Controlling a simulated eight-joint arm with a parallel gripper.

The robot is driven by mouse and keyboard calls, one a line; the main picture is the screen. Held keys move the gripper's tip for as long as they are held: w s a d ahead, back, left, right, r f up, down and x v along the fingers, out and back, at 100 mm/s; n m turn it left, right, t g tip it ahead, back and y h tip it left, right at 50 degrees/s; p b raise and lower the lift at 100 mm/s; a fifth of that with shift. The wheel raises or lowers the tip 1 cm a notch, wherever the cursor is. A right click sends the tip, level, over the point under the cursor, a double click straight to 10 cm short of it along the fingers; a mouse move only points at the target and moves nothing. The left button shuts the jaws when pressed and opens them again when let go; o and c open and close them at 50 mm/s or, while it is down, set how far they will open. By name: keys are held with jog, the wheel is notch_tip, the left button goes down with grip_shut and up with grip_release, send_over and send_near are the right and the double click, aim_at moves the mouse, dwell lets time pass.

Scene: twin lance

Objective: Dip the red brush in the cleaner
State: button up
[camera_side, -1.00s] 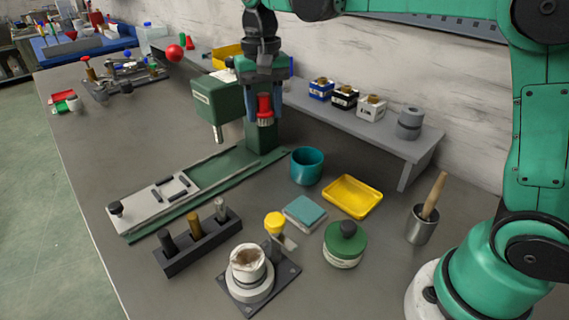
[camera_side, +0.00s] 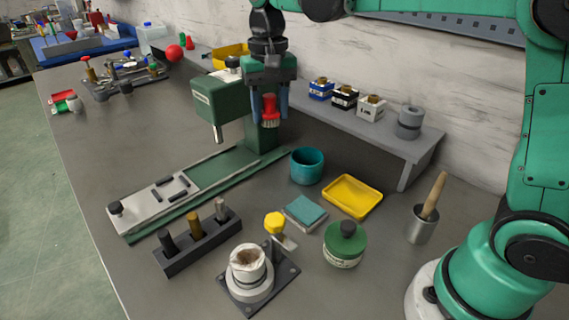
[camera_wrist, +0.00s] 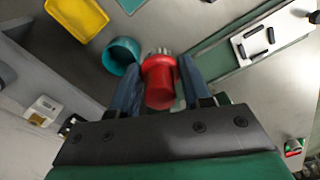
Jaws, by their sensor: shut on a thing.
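My gripper (camera_side: 269,112) is shut on the red brush (camera_side: 269,106), held upright in the air in front of the green press column, bristles down. In the wrist view the red brush (camera_wrist: 160,85) sits between the two blue fingers of my gripper (camera_wrist: 160,75), its pale bristles at the far end. No label marks the cleaner. A teal cup (camera_side: 307,166) stands on the bench below and right of the brush; the cup (camera_wrist: 122,57) is just left of the brush in the wrist view. A white pot with brownish contents (camera_side: 247,261) stands nearer the front.
The green press (camera_side: 216,105) stands close left of the brush. A yellow tray (camera_side: 352,197), a green-lidded jar (camera_side: 345,244) and a teal pad (camera_side: 305,211) lie near the cup. A raised grey shelf (camera_side: 411,149) with small boxes runs behind.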

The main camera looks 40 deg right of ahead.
send_near(306, 209)
jog(key=shift+w, duration=0.1)
jog(key=shift+f, duration=3)
jog(key=shift+f, duration=0.55)
jog(key=shift+r, duration=3.55)
